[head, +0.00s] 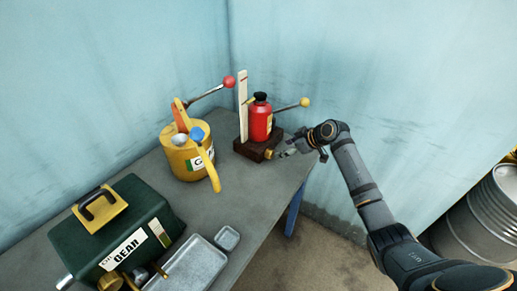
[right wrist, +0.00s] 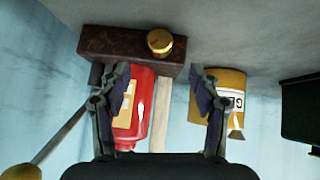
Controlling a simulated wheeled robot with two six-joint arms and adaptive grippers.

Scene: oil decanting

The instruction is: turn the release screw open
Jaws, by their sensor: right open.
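The release screw (head: 270,154), a round brass knob, sits low on the front of a dark brown block (head: 246,149) with a red bottle-shaped body (head: 259,122) on top. In the right wrist view, which looks upside down, the brass knob (right wrist: 166,42) shows just beyond the space between my fingertips. My right gripper (head: 284,150) is open and empty, close to the screw on its right. Its two fingers show apart in the right wrist view (right wrist: 165,74). Whether a finger touches the knob cannot be told. My left gripper is not in view.
A lever with a yellow ball (head: 305,102) sticks out behind the red body, beside a pale upright strip (head: 243,105). A yellow can (head: 183,160) stands to the left. A green box (head: 115,225) and grey tray (head: 188,270) are nearer. A metal drum (head: 488,215) is at right.

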